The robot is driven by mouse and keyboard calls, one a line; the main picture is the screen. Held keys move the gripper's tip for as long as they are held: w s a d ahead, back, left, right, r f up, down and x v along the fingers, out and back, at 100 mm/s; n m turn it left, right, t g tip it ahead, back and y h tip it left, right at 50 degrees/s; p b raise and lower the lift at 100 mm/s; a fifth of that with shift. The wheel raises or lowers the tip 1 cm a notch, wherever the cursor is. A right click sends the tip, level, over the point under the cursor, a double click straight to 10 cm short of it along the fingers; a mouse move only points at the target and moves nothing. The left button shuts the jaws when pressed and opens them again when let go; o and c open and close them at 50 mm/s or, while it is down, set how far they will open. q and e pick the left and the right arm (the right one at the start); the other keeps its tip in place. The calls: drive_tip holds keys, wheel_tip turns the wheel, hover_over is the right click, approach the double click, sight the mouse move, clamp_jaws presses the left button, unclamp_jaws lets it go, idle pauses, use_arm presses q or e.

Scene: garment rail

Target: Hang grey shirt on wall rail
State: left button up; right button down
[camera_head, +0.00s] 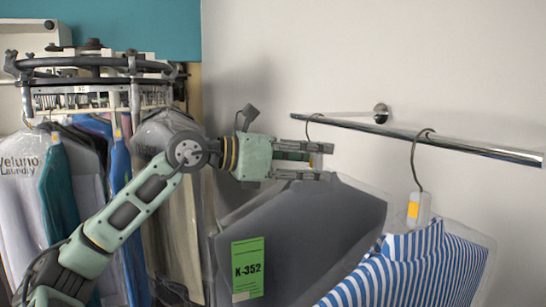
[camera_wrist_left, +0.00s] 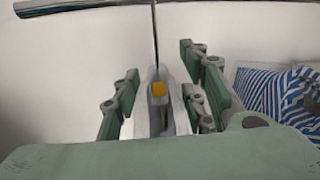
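The grey shirt (camera_head: 320,225), in a clear cover with a green K-352 tag (camera_head: 248,268), hangs below the left part of the wall rail (camera_head: 440,138). Its hanger hook (camera_head: 308,124) reaches up to the rail near the rail's free left end and appears to lie over it; exact contact is hard to tell. My left gripper (camera_head: 303,160) is at the hanger neck, just below the rail. In the left wrist view the fingers (camera_wrist_left: 163,95) stand apart on both sides of the neck (camera_wrist_left: 158,108), with gaps visible. My right gripper is not in view.
A blue-and-white striped shirt (camera_head: 415,270) hangs on the rail to the right, close to the grey shirt. A round conveyor rack (camera_head: 95,68) with several covered garments stands at the left, behind my left arm. Bare rail shows between the two hooks.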

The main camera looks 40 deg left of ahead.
use_arm(q)
drive_tip(key=v, duration=1)
drive_tip(key=shift+s+a, duration=0.15)
drive_tip(key=shift+s, duration=0.1)
drive_tip(key=shift+o, duration=1)
drive_tip(key=shift+s+a+b, duration=0.25)
drive_tip(key=shift+s+b, duration=0.3)
drive_tip(key=shift+b, duration=0.15)
drive_tip(key=f+b+v, duration=0.1)
drive_tip(key=b+v, duration=0.5)
drive_tip(key=v, duration=0.5)
drive_tip(key=shift+s+f, duration=0.25)
drive_tip(key=shift+s, duration=0.3)
